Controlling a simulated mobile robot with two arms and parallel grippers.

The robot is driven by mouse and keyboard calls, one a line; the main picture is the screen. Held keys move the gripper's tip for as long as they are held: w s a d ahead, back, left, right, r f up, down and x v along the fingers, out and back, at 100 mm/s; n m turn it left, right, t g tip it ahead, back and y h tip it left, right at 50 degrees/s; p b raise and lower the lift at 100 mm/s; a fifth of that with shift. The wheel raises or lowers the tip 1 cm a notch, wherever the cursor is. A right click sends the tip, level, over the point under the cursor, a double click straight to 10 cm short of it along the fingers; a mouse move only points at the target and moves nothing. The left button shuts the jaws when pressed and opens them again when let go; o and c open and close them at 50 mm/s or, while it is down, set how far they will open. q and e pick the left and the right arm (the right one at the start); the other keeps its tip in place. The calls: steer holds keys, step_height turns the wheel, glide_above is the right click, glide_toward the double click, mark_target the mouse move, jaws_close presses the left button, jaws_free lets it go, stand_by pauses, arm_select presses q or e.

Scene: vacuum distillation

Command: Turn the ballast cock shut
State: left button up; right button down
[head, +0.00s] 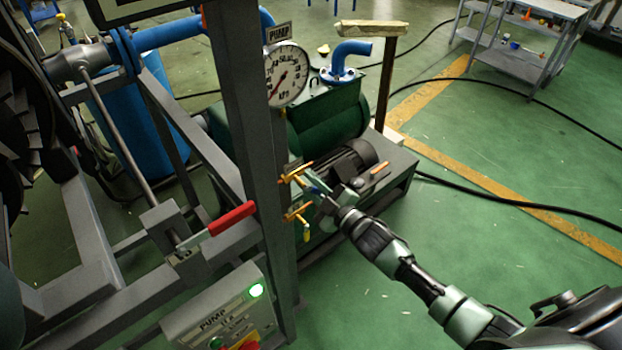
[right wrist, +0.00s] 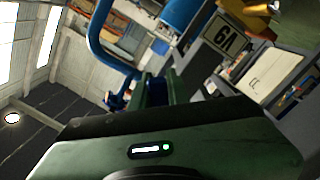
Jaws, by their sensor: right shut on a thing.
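No readable label tells which is the ballast cock. My right gripper (head: 309,186) reaches in from the lower right and is shut at the upper handle, with its tips against the handle's near side. The grip itself is small and partly hidden by the fingers. My left gripper is not in view.
A pressure gauge (head: 287,74) is above the handles. A red lever (head: 232,218) sticks out left of the post. The pump control box (head: 222,312) with a lit green lamp is below. The green pump (head: 338,110) and motor stand behind. Open floor lies to the right.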

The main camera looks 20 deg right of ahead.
steer(key=shift+s+a+f+m+p, duration=0.2)
steer(key=shift+a+m, duration=0.35)
steer(key=shift+m, duration=0.85)
steer(key=shift+s+a+f+m+p, duration=0.1)
steer(key=shift+s+a+f+m, duration=0.3)
steer(key=shift+m, duration=1)
steer(key=shift+s+a+f+m+p, duration=0.15)
steer(key=shift+a+m, duration=0.5)
steer(key=shift+m, duration=0.75)
steer(key=shift+w+a, duration=0.1)
steer(key=c, duration=1.4)
jaws_free()
steer(key=shift+o, duration=0.2)
steer(key=b+v, duration=0.1)
steer(key=v, duration=0.7)
steer(key=shift+w, duration=0.1)
